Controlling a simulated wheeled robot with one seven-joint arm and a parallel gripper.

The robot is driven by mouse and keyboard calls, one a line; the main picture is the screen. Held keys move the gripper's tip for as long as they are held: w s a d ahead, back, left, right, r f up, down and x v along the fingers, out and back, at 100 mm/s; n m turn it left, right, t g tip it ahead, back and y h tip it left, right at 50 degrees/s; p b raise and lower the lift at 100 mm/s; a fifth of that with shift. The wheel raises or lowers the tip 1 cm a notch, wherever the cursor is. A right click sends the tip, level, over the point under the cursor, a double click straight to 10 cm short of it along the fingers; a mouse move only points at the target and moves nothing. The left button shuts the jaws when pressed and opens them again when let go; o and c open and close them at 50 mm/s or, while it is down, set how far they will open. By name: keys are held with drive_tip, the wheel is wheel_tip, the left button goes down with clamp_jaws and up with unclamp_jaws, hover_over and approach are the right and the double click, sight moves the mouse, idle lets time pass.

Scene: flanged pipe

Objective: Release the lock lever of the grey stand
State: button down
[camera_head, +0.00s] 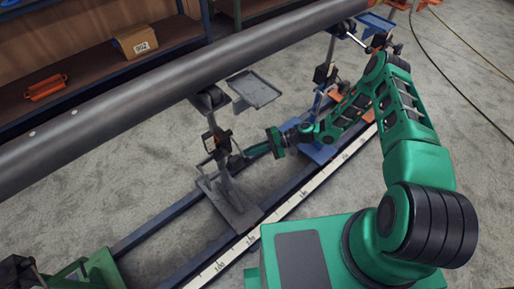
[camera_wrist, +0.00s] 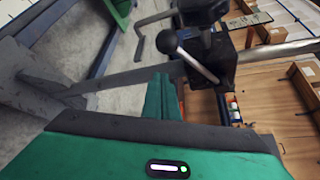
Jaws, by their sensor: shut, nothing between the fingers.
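The grey stand (camera_head: 236,208) stands on the rail under the long pipe, left of my gripper (camera_head: 247,154) in the head view. Its post (camera_wrist: 128,79) crosses the wrist view and runs into a dark clamp block (camera_wrist: 217,62). A lock lever with a round dark knob (camera_wrist: 167,42) and a thin metal rod (camera_wrist: 198,66) sticks out from this block. My gripper (camera_wrist: 163,92) is shut and empty, its green fingers pointing at the post, just below the knob in the picture. I cannot tell whether the fingers touch the post or lever. In the head view the lever is too small to make out.
The dark pipe (camera_head: 150,98) runs overhead across the stands. A grey tray (camera_head: 254,89) juts out near the grey stand's top. A blue stand (camera_head: 318,150) is to the right, partly behind my arm. A thin bent crank (camera_wrist: 143,42) is left of the knob.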

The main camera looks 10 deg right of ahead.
drive_tip(key=shift+s+d+r, duration=0.3)
drive_tip(key=shift+s+r, duration=0.1)
drive_tip(key=shift+s, duration=0.2)
drive_tip(key=shift+s+d+r, duration=0.3)
drive_tip(key=shift+s+r, duration=0.05)
drive_tip(key=shift+s, duration=0.25)
